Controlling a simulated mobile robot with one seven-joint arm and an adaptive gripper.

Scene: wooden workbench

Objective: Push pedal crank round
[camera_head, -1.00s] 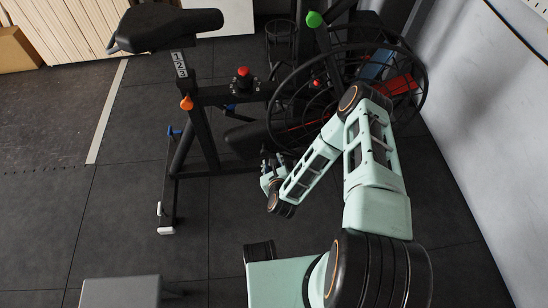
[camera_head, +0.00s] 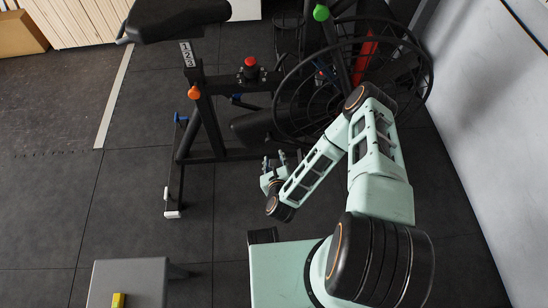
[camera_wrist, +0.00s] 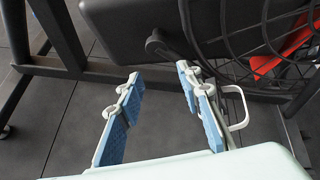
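A black exercise bike frame (camera_head: 203,120) with a big spoked wheel (camera_head: 290,92) stands ahead of my arm. In the wrist view, a dark crank arm (camera_wrist: 172,52) with a round hub sits low on the bike's dark housing. A white pedal loop (camera_wrist: 240,108) shows just right of my right finger. My gripper (camera_head: 279,160) is low beside the bike, below the wheel. In the wrist view my gripper (camera_wrist: 160,77) has its blue-padded fingers apart with floor seen between them. The right fingertip is close to the crank and pedal; I cannot tell whether it touches.
A red panel (camera_head: 365,52) shows within the wheel. A grey bench (camera_head: 130,278) with a yellow item (camera_head: 118,299) is at lower left. A pale wall (camera_head: 480,150) stands on the right. Dark floor mats (camera_head: 50,210) are clear at left.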

